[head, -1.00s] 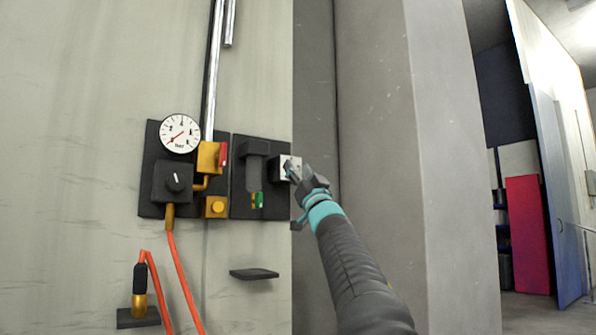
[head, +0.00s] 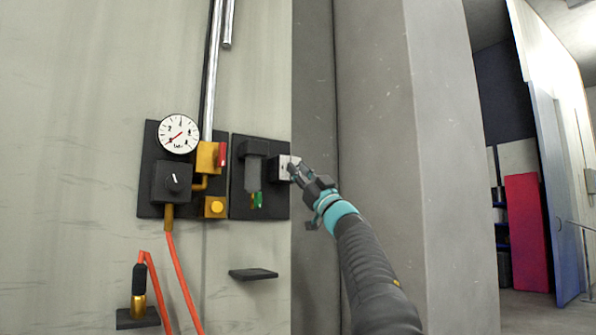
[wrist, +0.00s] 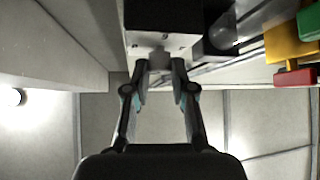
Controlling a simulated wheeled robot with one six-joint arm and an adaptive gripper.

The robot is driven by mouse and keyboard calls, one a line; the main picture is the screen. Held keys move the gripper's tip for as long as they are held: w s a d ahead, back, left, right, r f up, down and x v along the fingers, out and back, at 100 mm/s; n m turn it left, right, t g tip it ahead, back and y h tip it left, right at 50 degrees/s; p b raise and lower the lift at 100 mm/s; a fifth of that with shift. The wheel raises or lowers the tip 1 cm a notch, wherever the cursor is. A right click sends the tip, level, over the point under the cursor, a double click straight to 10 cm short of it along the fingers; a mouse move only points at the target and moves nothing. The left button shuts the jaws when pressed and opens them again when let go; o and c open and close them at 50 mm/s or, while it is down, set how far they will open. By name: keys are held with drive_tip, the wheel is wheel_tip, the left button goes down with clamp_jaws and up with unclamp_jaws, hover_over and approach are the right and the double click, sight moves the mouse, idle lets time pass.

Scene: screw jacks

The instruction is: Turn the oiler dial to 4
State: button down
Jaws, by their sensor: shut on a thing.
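The oiler is a dark box with a pale front plate (head: 284,167) on the right edge of the dark wall panel in the head view. In the wrist view its black box (wrist: 177,14) and pale front plate (wrist: 160,41) stand at the top middle. My gripper (head: 296,171) reaches it from the lower right. In the wrist view my gripper (wrist: 161,72) has its two fingers on either side of the small grey dial (wrist: 161,56) and is shut on it. The fingers hide much of the dial, and I cannot read its setting.
Left of the oiler are a dark slot with a green piece (head: 257,200), a yellow valve with a red lever (head: 221,154), a round gauge (head: 179,134) and a black knob box (head: 172,182). A small shelf (head: 253,274) juts out below. A grey pillar (head: 385,120) stands to the right.

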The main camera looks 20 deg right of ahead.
drive_tip(key=n+g+y, duration=0.1)
drive_tip(key=n+y, duration=0.1)
drive_tip(key=shift+n+g, duration=0.3)
drive_tip(key=shift+d+n+g+y, duration=0.1)
drive_tip(key=shift+n+g+y, duration=0.95)
drive_tip(key=shift+n, duration=0.65)
drive_tip(key=shift+y, duration=0.35)
drive_tip(key=c, duration=1)
unclamp_jaws()
drive_tip(key=shift+v, duration=5.95)
